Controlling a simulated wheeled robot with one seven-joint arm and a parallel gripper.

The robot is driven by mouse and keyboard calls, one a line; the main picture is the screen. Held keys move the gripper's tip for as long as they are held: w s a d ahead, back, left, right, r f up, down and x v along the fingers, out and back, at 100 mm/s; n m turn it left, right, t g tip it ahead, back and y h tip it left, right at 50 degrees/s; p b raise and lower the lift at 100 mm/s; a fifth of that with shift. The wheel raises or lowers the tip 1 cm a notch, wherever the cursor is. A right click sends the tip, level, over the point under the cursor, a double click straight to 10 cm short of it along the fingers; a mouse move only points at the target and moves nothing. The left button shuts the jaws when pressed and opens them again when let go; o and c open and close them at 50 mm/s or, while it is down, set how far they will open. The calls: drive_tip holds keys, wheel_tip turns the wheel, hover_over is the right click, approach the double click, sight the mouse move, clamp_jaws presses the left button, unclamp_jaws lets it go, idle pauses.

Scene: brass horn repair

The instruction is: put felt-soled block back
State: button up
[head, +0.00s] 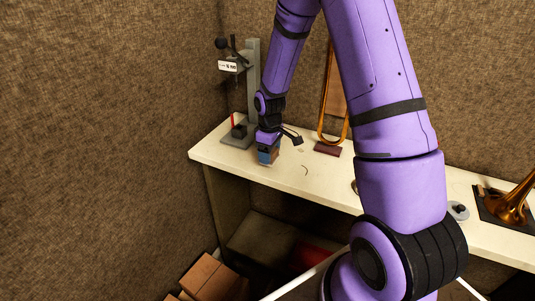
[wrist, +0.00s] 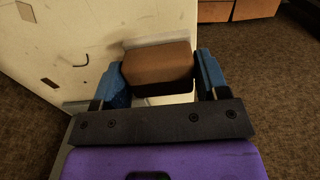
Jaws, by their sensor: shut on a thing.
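My gripper (head: 267,155) is over the left part of the cream workbench (head: 335,180), close to its front edge. In the wrist view my gripper (wrist: 161,78) has its two blue fingers on either side of a brown block (wrist: 158,65) and is shut on it. A pale strip shows along the block's far side; I cannot tell whether this is the felt sole. The block is low, at or just above the bench top; I cannot tell whether it touches.
A grey drill press (head: 252,80) stands left of my gripper, with a red item at its base. A brass slide (head: 326,130) stands on a dark red base to the right. A brass bell (head: 512,208) lies on a dark mat at far right. Cardboard boxes (head: 208,277) sit on the floor.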

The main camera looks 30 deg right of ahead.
drive_tip(key=w, duration=0.1)
drive_tip(key=w+d, duration=0.1)
drive_tip(key=w, duration=0.2)
drive_tip(key=shift+d+f, duration=0.2)
drive_tip(key=shift+d, duration=0.05)
wheel_tip(320, 180, down, 4)
drive_tip(key=shift+s+r, duration=0.1)
drive_tip(key=shift+r, duration=0.15)
drive_tip(key=o, duration=0.9)
drive_tip(key=shift+r, duration=0.15)
